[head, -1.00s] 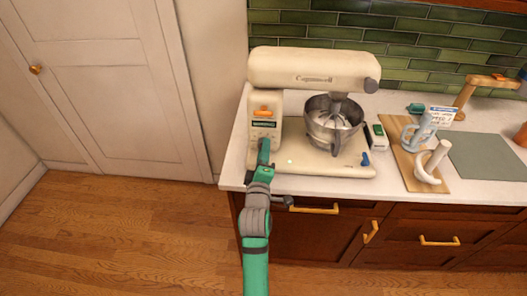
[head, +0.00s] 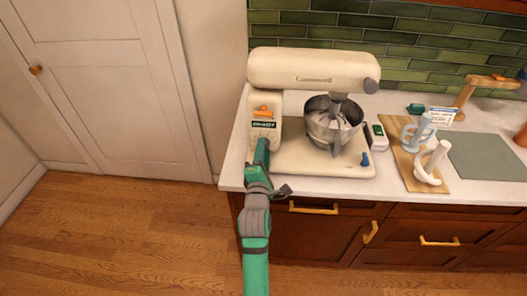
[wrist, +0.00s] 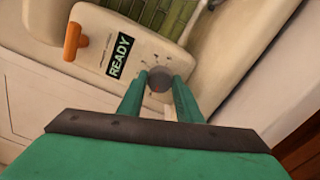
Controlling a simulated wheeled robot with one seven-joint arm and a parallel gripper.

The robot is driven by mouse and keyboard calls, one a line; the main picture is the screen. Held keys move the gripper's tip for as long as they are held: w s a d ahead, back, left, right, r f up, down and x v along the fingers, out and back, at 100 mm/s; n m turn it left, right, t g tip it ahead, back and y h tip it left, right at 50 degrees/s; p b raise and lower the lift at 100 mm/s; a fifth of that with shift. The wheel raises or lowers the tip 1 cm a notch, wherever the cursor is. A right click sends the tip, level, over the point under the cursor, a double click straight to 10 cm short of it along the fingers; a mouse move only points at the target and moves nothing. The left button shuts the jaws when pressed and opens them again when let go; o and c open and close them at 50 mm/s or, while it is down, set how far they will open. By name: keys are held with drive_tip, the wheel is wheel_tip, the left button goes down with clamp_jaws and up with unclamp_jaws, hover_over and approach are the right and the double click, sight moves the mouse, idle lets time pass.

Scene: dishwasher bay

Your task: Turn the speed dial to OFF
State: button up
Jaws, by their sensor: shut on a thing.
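The cream stand mixer (head: 312,68) stands on the counter. Its speed dial (wrist: 159,77) is a dark round knob on the column's front face, with small marks around it. In the wrist view, my gripper (wrist: 160,87) has a green finger on each side of the dial and is shut on it. Which mark the dial points to cannot be read. A display (wrist: 120,55) above the dial reads READY. An orange lever (wrist: 73,41) sits beside the display. In the head view, my gripper (head: 262,146) hides the dial.
The steel bowl (head: 333,122) sits under the mixer head, right of my gripper. A blue knob (head: 365,159) is on the mixer base. A cutting board (head: 437,178) with a mug and a white item lies further right. Cabinet handles (head: 314,209) stick out below the counter.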

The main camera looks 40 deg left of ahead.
drive_tip(key=shift+s+a+f, duration=0.1)
idle(0.3)
drive_tip(key=o, duration=1)
drive_tip(key=shift+o, duration=0.2)
